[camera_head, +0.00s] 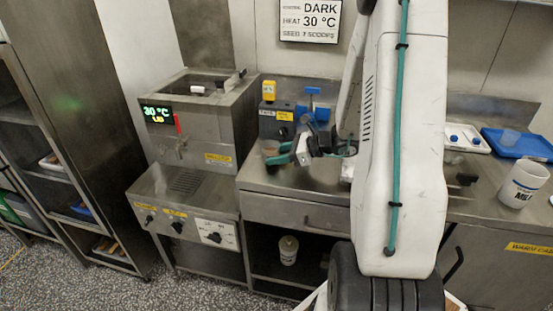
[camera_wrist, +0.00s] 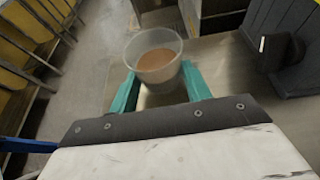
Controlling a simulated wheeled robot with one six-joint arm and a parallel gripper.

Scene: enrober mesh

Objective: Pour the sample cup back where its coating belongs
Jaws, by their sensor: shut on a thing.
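My gripper (camera_wrist: 158,88) is shut on the sample cup (camera_wrist: 160,75), a clear cup with brown coating inside. The cup sits between the teal fingers and looks roughly upright. In the head view the cup (camera_head: 270,148) is at the left end of the steel counter, with my gripper (camera_head: 277,157) beside it. The steel coating machine (camera_head: 210,120) stands to the left, with a green display reading 30 °C. A white jug (camera_head: 523,185) marked MILK stands on the counter at the right. A wall sign (camera_head: 310,20) reads DARK, 30 °C.
A dark grey device (camera_head: 276,122) with yellow labels stands behind the cup. A white tray (camera_head: 465,138) and a blue tray (camera_head: 520,143) lie at the back right. A tall steel rack (camera_head: 75,130) is at the left. My arm hides the middle of the counter.

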